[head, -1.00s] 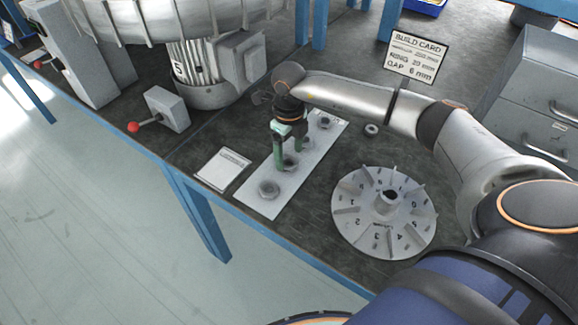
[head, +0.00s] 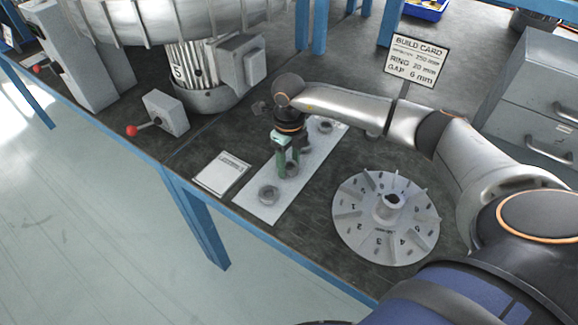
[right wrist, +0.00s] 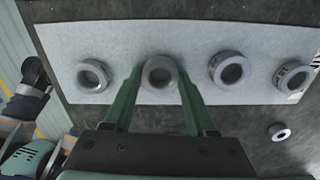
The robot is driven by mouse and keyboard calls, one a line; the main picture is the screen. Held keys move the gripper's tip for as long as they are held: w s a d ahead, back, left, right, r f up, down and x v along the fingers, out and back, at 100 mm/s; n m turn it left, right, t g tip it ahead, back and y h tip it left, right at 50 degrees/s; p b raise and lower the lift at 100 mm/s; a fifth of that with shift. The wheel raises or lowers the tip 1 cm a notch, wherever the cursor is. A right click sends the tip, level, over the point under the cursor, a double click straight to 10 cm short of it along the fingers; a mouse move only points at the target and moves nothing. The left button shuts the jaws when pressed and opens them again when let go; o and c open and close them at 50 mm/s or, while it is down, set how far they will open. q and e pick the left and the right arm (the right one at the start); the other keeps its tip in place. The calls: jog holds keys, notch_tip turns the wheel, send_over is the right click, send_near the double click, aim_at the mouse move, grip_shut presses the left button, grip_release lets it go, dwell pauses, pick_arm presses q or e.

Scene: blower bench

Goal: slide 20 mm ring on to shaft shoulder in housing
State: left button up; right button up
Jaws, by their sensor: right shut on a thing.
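My right gripper (head: 288,170) has green fingers pointing down at a pale strip on the bench. In the right wrist view its fingers are shut on a grey ring (right wrist: 160,73), second from the left, one finger on each side. The ring appears to be still at the strip's surface; any small lift cannot be told. Other rings stand on the strip: one at the near end (head: 269,194), one at the far end (head: 325,126), and one beside the held ring (right wrist: 229,69). The big ribbed housing (head: 150,18) is at upper left; its shaft is not visible. My left gripper is not seen.
A finned, numbered impeller (head: 386,218) lies right of the strip (head: 259,208). A build card (head: 414,60) reads ring 20 mm, gap 6 mm. A white card (head: 222,174), a red-knobbed lever box (head: 165,114) and grey drawers (head: 535,95) stand around. A small ring (right wrist: 279,132) lies off the strip.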

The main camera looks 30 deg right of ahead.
grip_shut()
jog(key=shift+r+p, duration=1.9)
jog(key=shift+r, duration=0.65)
